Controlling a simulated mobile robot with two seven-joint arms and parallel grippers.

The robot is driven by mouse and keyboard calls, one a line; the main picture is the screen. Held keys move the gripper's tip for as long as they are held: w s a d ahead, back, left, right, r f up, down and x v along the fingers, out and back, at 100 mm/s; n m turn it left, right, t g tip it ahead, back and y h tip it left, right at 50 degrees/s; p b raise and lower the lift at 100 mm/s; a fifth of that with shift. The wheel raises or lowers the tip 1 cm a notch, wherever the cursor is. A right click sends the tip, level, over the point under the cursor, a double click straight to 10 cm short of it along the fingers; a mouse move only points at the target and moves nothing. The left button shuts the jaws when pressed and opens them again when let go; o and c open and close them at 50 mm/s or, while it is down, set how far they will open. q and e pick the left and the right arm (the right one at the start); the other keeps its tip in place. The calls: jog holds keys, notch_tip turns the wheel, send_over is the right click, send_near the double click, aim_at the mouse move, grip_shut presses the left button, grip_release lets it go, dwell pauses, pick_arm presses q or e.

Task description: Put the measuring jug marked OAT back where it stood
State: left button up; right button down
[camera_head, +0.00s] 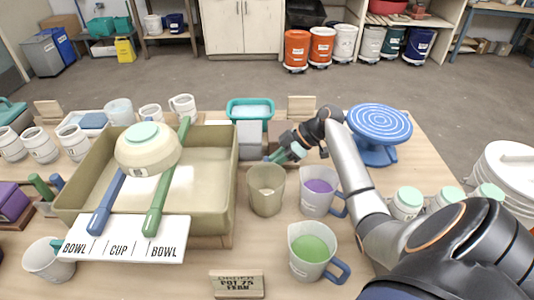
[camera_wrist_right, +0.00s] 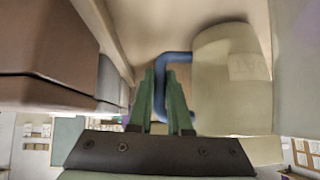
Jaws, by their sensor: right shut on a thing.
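The beige measuring jug (camera_head: 266,191) is near the table's middle, right of the large trough. In the right wrist view the pale jug (camera_wrist_right: 232,80) has a blue handle (camera_wrist_right: 166,75) and a faint label, too blurred to read surely. My right gripper (camera_head: 280,156) is behind the beige jug in the head view. In the right wrist view its green fingers (camera_wrist_right: 163,100) are shut on the blue handle. I cannot tell whether the jug touches the table. A jug with purple contents (camera_head: 318,188) and one with green contents (camera_head: 312,251) stand nearby. My left gripper is not in view.
The trough (camera_head: 225,170) carries two sticks and an upturned bowl (camera_head: 147,147). A blue banding wheel (camera_head: 380,125) stands behind my right arm. An order sign (camera_head: 237,284) is at the front. Lidded jars (camera_head: 407,203) stand at right. Bare tabletop shows between trough and sign.

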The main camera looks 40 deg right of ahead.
jog(key=shift+f, duration=0.3)
jog(key=shift+f, duration=0.15)
jog(key=c, duration=0.8)
grip_release()
jog(key=shift+c, duration=0.2)
jog(key=shift+d+r, duration=0.1)
jog(key=shift+r, duration=0.15)
jog(key=p+v, duration=0.7)
jog(key=v, duration=0.4)
jog(key=shift+s+d+r, duration=0.2)
jog(key=shift+r, duration=0.05)
